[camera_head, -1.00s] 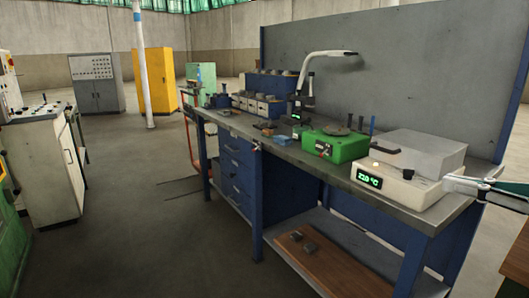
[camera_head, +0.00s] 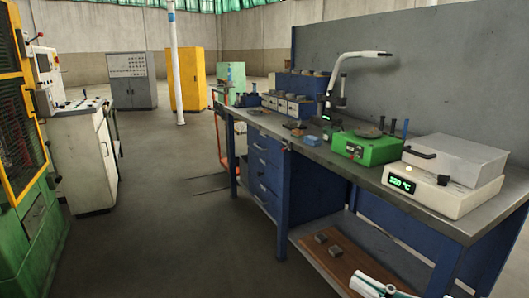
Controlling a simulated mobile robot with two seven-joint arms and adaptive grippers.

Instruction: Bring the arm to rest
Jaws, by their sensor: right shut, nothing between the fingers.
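My left gripper is not in view.
The blue workbench (camera_head: 264,175) carries a green device (camera_head: 366,149) and a white heater (camera_head: 440,192) reading about 220 °C. Two small blocks lie on its wooden lower shelf (camera_head: 345,262). A green and yellow machine (camera_head: 38,235) and white console (camera_head: 80,165) stand left. The floor between is clear.

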